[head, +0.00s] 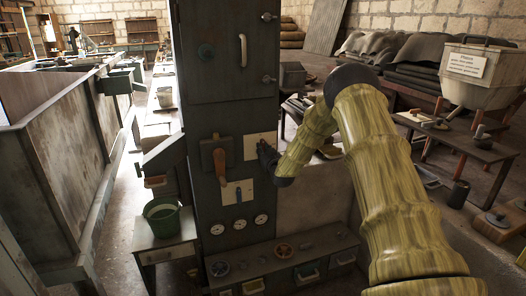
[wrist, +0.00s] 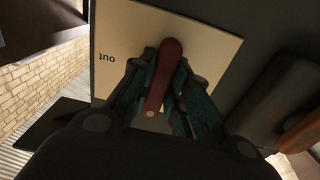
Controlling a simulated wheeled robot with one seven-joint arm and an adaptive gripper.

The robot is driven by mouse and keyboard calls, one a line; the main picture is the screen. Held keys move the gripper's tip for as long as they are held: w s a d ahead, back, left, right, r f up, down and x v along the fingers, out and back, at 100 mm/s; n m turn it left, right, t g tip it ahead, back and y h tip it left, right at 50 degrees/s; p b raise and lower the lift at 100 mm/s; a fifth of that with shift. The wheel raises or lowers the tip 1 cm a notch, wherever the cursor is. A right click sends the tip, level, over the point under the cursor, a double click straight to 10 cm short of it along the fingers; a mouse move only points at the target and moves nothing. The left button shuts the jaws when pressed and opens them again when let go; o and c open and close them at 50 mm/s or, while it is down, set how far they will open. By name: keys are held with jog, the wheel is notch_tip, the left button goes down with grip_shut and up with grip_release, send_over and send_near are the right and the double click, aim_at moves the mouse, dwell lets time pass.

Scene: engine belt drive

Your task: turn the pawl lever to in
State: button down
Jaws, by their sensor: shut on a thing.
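The pawl lever (wrist: 164,80) is a dark red bar on a pale plate (wrist: 112,30) in the wrist view. The plate carries the word "out", seen upside down, left of the lever. The lever runs from the plate's middle toward the lower edge of the picture, leaning slightly left. My gripper (wrist: 162,78) is shut on the lever, a finger at each side. In the head view the plate (head: 255,140) is on the dark cabinet front, with my gripper (head: 268,157) at its right edge. The lever is hidden there. No "in" mark shows.
A brown-handled lever (head: 220,168) sits on the cabinet (head: 225,110) left of the plate. Below it are a smaller pale plate with a lever (head: 238,192) and several dials (head: 239,224). A green bucket (head: 162,215) stands on a side table at left.

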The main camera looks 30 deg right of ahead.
jog(key=shift+s+f, duration=0.2)
jog(key=shift+f, duration=0.25)
jog(key=c, duration=1.4)
grip_release()
jog(key=shift+o, duration=0.2)
jog(key=shift+w+r, duration=0.15)
jog(key=shift+r, duration=0.15)
jog(key=v, duration=1.2)
